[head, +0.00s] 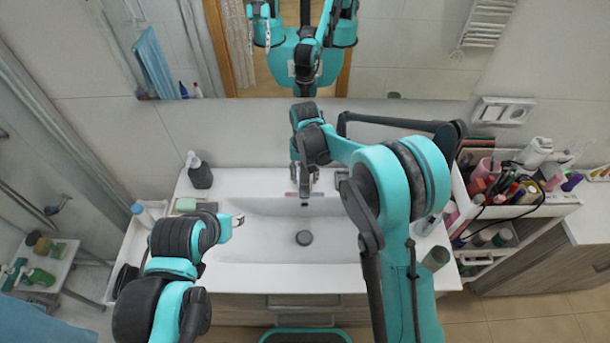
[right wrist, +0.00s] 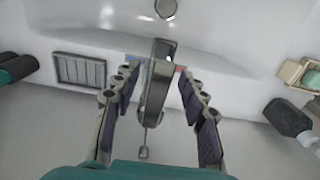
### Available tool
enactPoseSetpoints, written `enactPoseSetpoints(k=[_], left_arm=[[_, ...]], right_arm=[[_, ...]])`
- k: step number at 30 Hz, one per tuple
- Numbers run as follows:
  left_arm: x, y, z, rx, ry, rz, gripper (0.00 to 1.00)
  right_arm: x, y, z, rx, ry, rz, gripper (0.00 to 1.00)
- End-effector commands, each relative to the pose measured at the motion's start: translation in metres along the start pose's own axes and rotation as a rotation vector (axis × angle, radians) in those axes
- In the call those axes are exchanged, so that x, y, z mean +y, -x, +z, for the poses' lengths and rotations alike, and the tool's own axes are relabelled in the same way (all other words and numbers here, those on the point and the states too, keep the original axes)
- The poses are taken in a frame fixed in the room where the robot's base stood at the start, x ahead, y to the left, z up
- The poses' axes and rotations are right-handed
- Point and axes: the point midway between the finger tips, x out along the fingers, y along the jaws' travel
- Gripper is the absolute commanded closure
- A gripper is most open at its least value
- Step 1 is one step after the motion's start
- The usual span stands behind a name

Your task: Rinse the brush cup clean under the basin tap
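The tap (head: 304,201) stands at the back of the white basin (head: 262,206). My right gripper (head: 304,188) is over the tap. In the right wrist view the tap (right wrist: 155,88) lies between the spread fingers of the right gripper (right wrist: 157,72), with gaps on both sides. That gripper is open and holds nothing. My left arm reaches to the basin's left edge; its gripper (head: 235,220) is mostly hidden by the arm, and its opening and contents are unclear. I cannot surely pick out the brush cup; a grey-green cup (head: 437,258) stands at the counter's right end.
A dark soap bottle (head: 200,173) and a soap dish (head: 186,204) are left of the basin. A crowded cosmetics cart (head: 560,203) stands at the right. The basin floor around the drain (head: 304,238) is clear. A mirror (head: 400,60) hangs behind.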

Motion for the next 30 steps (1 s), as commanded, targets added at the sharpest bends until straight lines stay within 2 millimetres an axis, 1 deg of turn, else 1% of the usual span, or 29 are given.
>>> enactPoseSetpoints(k=[1,4,11,19,28,29,30], left_arm=[[0.0,0.0,0.0,0.0,0.0,0.0,0.6],[0.0,0.0,0.0,0.0,0.0,0.0,0.6],[0.0,-0.001,0.001,0.0,0.0,0.0,0.6],[0.0,-0.006,0.004,0.0,0.0,0.0,0.6],[0.0,-0.005,0.004,0.0,0.0,0.0,0.6],[0.0,-0.005,0.004,0.0,0.0,0.0,0.6],[0.0,-0.005,0.004,0.0,0.0,0.0,0.6]], right_arm=[[0.0,0.0,0.0,0.0,0.0,0.0,0.73],[0.0,0.0,0.0,0.0,0.0,0.0,0.99],[0.0,0.001,-0.001,-0.019,0.0,0.0,1.0],[0.0,0.014,-0.007,-0.166,0.0,-0.001,1.0],[0.0,0.016,-0.006,-0.178,0.0,0.0,1.0],[0.0,0.016,-0.006,-0.178,0.0,0.0,0.73],[0.0,0.016,-0.006,-0.178,0.0,0.0,0.63]])
